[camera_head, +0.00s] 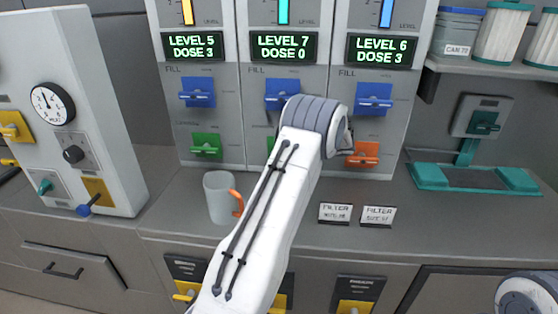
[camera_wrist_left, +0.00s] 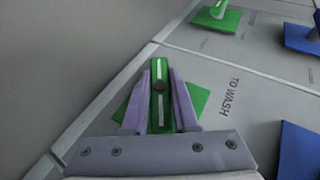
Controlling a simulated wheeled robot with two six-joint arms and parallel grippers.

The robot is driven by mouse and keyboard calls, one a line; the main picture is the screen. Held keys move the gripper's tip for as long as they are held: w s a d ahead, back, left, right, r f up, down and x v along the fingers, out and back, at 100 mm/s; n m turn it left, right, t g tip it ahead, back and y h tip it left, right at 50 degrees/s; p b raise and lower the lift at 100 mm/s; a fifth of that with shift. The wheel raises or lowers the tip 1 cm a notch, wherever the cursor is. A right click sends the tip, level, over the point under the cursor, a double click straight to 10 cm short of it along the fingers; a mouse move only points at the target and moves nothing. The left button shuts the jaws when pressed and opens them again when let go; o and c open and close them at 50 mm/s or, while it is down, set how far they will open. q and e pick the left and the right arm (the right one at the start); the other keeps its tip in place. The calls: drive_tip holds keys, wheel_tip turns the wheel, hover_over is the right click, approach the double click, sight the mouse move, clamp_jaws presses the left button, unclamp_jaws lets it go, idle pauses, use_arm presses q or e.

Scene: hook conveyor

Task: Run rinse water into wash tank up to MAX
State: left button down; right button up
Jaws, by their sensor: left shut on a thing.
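My left gripper (camera_wrist_left: 160,98) is shut on a green valve handle (camera_wrist_left: 160,72) on a green plate, beside the label TO WASH, in the left wrist view. In the head view my left wrist covers the gripper and nearly all of this valve; a green sliver (camera_head: 270,143) shows in the middle column. The middle display (camera_head: 283,47) reads LEVEL 7, DOSE 0, below a cyan level bar (camera_head: 284,11). The left display (camera_head: 194,46) reads LEVEL 5, DOSE 3; the right one (camera_head: 381,50) reads LEVEL 6, DOSE 3. My right gripper is out of view.
Blue fill valves (camera_head: 197,93) sit above the lower valves. The left column has a green valve (camera_head: 206,146), the right an orange one (camera_head: 361,154). A grey mug (camera_head: 219,199) with an orange handle and two filter cards (camera_head: 336,213) stand on the counter close by.

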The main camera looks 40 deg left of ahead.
use_arm(q)
drive_tip(key=shift+d+n+t+h, duration=0.1)
drive_tip(key=shift+n+t+h, duration=0.4)
drive_tip(key=shift+h, duration=0.9)
drive_tip(key=c, duration=0.7)
unclamp_jaws()
drive_tip(key=v, duration=1)
drive_tip(key=shift+s+r+b, duration=0.1)
drive_tip(key=shift+r+b, duration=0.15)
drive_tip(key=shift+b, duration=0.15)
